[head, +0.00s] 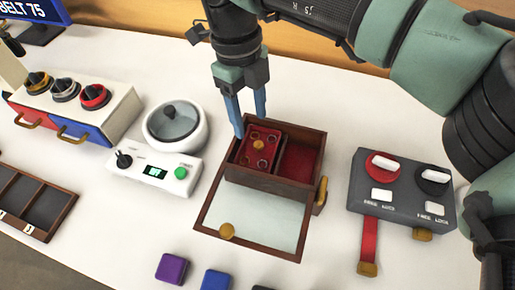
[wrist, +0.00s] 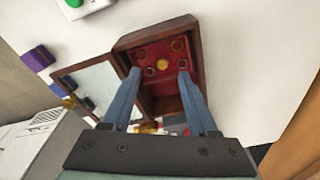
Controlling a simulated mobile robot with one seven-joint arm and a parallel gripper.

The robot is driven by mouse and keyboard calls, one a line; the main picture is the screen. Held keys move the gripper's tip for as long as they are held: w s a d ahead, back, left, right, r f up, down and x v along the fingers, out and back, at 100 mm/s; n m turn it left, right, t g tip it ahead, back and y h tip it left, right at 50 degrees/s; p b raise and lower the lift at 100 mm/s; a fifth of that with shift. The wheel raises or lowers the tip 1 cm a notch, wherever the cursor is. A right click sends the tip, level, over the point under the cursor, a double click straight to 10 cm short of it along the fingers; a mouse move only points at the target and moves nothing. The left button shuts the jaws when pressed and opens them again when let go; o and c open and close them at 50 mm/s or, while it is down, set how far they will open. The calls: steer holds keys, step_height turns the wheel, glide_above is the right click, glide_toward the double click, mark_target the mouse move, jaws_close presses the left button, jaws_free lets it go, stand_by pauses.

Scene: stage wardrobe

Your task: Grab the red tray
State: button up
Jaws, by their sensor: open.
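The red tray (head: 260,147) sits inside a dark wooden box (head: 268,184), in its left part in the head view. It has a gold knob in its middle and several small rings around it. It also shows in the wrist view (wrist: 165,50). My gripper (head: 251,130) is open above the tray, fingers pointing down, one blue finger to each side of the gold knob in the wrist view (wrist: 157,85). I cannot tell whether the fingertips touch the tray. The box's right part is red-lined, and I see nothing in it.
A glass lid (head: 265,222) with a gold knob lies open in front of the box. A grey switch panel (head: 400,192) stands to the right. A white device with a round pot (head: 175,128) stands to the left. Purple (head: 172,267) and blue blocks lie in front.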

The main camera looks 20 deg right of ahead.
mark_target(258, 144)
steer(key=f, duration=0.4)
steer(key=s+d+f+b, duration=0.1)
steer(key=f, duration=0.1)
steer(key=shift+d+f, duration=0.1)
steer(key=shift+f, duration=0.15)
steer(key=shift+r, duration=0.1)
jaws_close()
